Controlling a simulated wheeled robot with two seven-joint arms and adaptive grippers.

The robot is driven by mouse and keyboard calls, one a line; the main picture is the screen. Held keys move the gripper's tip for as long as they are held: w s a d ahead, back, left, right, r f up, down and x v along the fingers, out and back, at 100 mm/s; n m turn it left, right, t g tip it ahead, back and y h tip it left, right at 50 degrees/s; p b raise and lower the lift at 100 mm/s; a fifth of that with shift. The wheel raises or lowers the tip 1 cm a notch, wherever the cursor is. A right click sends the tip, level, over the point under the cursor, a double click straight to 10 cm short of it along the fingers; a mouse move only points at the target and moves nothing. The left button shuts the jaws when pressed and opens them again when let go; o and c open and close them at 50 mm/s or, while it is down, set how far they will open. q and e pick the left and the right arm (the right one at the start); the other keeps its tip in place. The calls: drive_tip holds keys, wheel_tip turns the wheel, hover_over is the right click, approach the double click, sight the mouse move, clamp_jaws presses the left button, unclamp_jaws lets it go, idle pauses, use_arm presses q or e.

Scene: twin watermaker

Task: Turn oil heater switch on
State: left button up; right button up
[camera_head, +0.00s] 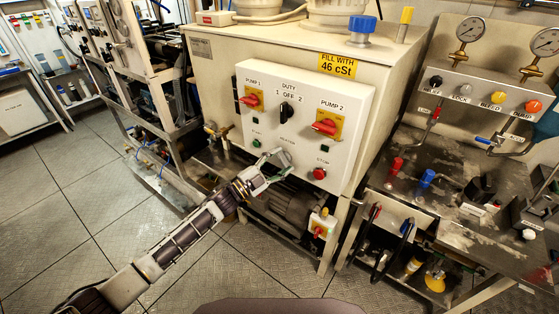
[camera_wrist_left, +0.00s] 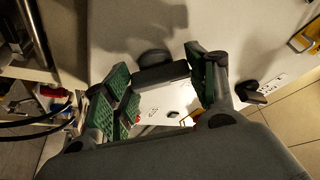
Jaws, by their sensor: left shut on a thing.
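The cream control panel (camera_head: 300,112) has a HEATER label (camera_head: 287,140) low in its middle. My left gripper (camera_head: 277,160) is at the panel just under that label and covers the switch there in the head view. In the left wrist view the black heater switch knob (camera_wrist_left: 160,73) sits between the two green-padded fingers of my left gripper (camera_wrist_left: 162,85). The fingers are closed on the knob's sides. Which way the knob points is hard to tell. My right gripper is not in view.
Near my gripper are the green start button (camera_head: 256,143), the red stop button (camera_head: 319,173), the black duty knob (camera_head: 287,110) and the red pump 1 (camera_head: 250,100) and pump 2 (camera_head: 325,127) switches. A bench with valves (camera_head: 460,200) stands at right. Open floor lies left.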

use_arm(q)
drive_tip(key=m, duration=0.1)
drive_tip(key=m+g+p, duration=0.1)
drive_tip(key=m, duration=0.1)
drive_tip(key=m+g+p, duration=0.1)
drive_tip(key=m, duration=0.1)
drive_tip(key=shift+r+y, duration=0.25)
drive_tip(key=shift+y, duration=0.05)
drive_tip(key=shift+f+m+g+y+p, duration=0.1)
drive_tip(key=shift+m+g+y+p, duration=0.35)
drive_tip(key=shift+m+p, duration=1.2)
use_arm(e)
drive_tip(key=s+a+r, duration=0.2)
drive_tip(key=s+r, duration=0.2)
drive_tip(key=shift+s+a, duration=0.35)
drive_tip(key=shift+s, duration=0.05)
use_arm(q)
drive_tip(key=o, duration=1)
drive_tip(key=shift+v, duration=6)
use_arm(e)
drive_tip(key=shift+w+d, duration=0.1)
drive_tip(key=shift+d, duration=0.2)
